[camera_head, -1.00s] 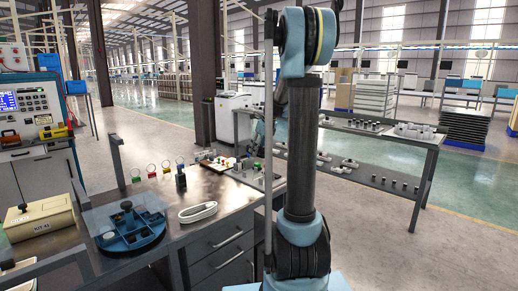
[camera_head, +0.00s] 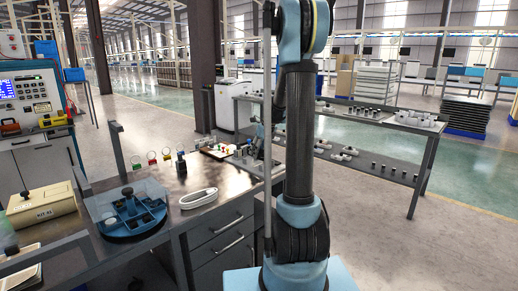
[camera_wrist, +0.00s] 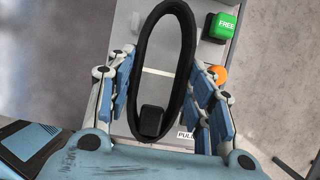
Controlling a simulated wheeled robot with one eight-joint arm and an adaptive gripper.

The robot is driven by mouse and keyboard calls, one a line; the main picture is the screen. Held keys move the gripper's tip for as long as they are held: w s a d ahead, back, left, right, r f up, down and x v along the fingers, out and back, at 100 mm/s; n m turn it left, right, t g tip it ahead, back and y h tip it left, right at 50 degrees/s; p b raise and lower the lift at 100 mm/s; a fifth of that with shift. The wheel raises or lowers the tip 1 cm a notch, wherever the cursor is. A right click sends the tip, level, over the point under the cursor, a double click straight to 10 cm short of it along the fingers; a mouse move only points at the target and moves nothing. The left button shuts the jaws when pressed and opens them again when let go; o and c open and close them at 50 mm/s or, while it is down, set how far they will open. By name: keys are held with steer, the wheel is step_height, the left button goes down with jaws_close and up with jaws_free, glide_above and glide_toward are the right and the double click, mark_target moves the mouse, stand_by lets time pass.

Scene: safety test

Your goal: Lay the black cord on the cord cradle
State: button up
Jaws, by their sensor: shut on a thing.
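In the wrist view a black cord (camera_wrist: 192,45) forms a long upright loop between the two blue-padded fingers of my gripper (camera_wrist: 168,72). The gripper is shut on the cord; the exact contact is hard to see. A black block (camera_wrist: 152,121) shows at the loop's lower end; I cannot tell whether it belongs to the cord. In the head view a white oval piece (camera_head: 199,198) lies on the dark bench top, possibly the cord cradle.
Behind the loop is a grey panel (camera_wrist: 160,88) with a green "FREE" block (camera_wrist: 219,27) and an orange round part (camera_wrist: 217,74). On the bench (camera_head: 232,192) are a blue compartment tray (camera_head: 130,222) with a clear cover and a beige box (camera_head: 42,206).

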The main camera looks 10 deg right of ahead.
steer(key=shift+f, duration=2.05)
steer(key=o, duration=1.2)
steer(key=shift+r, duration=0.1)
